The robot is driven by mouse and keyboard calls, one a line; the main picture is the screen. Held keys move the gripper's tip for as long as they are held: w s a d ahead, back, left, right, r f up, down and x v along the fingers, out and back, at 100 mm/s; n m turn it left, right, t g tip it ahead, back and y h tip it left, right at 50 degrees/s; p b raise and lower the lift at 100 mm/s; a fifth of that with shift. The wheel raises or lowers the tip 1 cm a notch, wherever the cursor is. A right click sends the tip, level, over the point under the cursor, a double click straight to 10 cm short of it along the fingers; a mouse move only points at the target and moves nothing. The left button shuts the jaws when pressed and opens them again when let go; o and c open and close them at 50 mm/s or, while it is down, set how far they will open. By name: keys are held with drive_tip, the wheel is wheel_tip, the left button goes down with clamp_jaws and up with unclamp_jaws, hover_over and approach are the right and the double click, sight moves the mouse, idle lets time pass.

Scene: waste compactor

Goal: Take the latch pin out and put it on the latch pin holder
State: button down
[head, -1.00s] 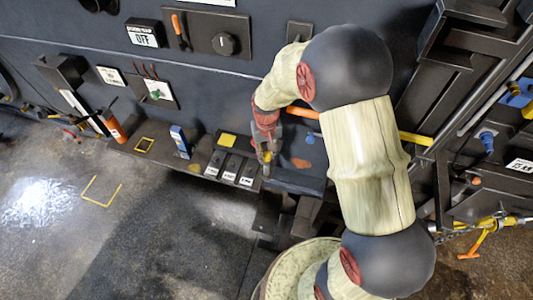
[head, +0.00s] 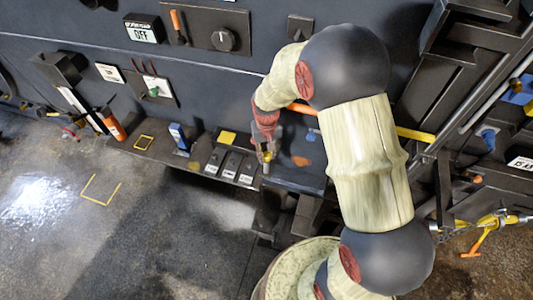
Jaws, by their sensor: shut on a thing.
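My gripper (head: 266,155) is red and grey and reaches down at the front shelf, right of the middle of the picture. Its jaws are shut on a small grey and yellowish thing (head: 267,168), partly hidden by the fingers. It may be the latch pin, but it is too small to tell for sure. A dark block with several white-labelled slots (head: 230,166) sits on the shelf just left of my gripper. I cannot tell whether this is the latch pin holder.
The shelf also holds a blue and white can (head: 179,137) and an orange bottle (head: 114,127). An orange bar (head: 300,109) is partly behind my arm. A yellow piece with an orange handle (head: 479,239) hangs by a chain at right.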

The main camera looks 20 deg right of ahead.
idle(0.3)
drive_tip(key=c, duration=1.6)
unclamp_jaws()
drive_tip(key=shift+o, duration=0.6)
drive_tip(key=shift+c, duration=0.4)
drive_tip(key=shift+r+p, duration=2.1)
drive_tip(key=shift+r, duration=1.4)
